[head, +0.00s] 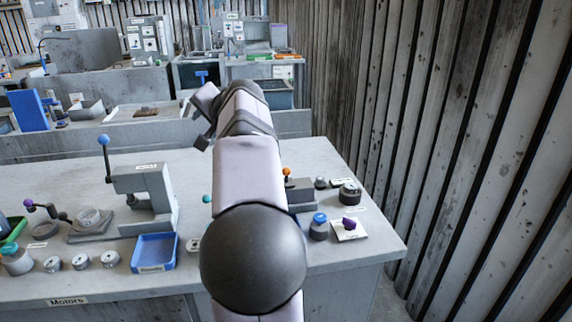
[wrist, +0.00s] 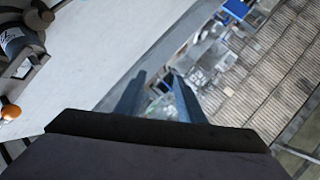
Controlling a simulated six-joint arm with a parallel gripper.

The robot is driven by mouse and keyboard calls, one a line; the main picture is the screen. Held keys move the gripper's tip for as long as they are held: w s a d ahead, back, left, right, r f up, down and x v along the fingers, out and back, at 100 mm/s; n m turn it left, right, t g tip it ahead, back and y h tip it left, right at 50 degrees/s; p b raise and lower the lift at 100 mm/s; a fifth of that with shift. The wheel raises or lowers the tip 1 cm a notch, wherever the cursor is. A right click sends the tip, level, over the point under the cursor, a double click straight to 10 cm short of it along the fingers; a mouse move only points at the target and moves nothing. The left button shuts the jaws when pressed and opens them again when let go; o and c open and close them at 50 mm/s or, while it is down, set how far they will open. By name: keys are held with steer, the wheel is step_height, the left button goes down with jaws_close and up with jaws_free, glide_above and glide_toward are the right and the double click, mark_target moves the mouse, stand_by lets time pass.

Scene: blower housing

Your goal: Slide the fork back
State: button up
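My gripper (wrist: 156,78) is at the bottom middle of the wrist view. Its two blue-grey fingers are apart with nothing between them. In the head view the end of my arm (head: 202,142) is above the bench's far edge. A dark fixture (wrist: 32,14) holding a grey cylinder (wrist: 18,44) is at the wrist view's upper left, clear of my fingers. An orange knob (wrist: 10,112) is below it. In the head view an orange knob (head: 286,171) stands by a grey block (head: 300,193), partly hidden by my arm. I cannot make out the fork for certain.
The grey bench (head: 240,165) holds a press with a blue-knobbed lever (head: 104,140), a blue tray (head: 155,252), a blue-topped canister (head: 319,227), a purple part (head: 349,223) and a dark round part (head: 350,193). A plank wall (head: 440,130) stands right. The bench's back middle is clear.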

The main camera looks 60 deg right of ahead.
mark_target(287, 175)
steer(key=d+f+g+h+p, duration=0.1)
steer(key=d+f+h+p, duration=0.25)
steer(key=f+p, duration=0.2)
steer(key=s+d+f+g+h+p, duration=0.1)
steer(key=s+f+p, duration=0.1)
steer(key=s+p, duration=0.1)
steer(key=s+f+g+h+p, duration=0.1)
steer(key=s+f+g+p, duration=0.1)
steer(key=s+p, duration=0.1)
steer(key=s+d+f+g+h+p, duration=0.1)
steer(key=s+f+g+p, duration=0.1)
steer(key=p, duration=0.1)
steer(key=shift+s+d+f, duration=0.35)
steer(key=shift+s, duration=0.05)
steer(key=s+n+g+h+p, duration=0.1)
steer(key=s+g+h+p, duration=0.15)
steer(key=s, duration=0.55)
steer(key=shift+a+f+p+x, duration=0.1)
steer(key=shift+f+p+x, duration=0.1)
steer(key=shift+x, duration=1)
steer(key=shift+a+f+p+x, duration=0.1)
steer(key=shift+f+p+x, duration=0.1)
steer(key=shift+x, duration=1.05)
steer(key=shift+a+f+p+x, duration=0.1)
steer(key=shift+f+p+x, duration=0.1)
steer(key=shift+x, duration=1)
steer(key=shift+w, duration=0.1)
jaws_close()
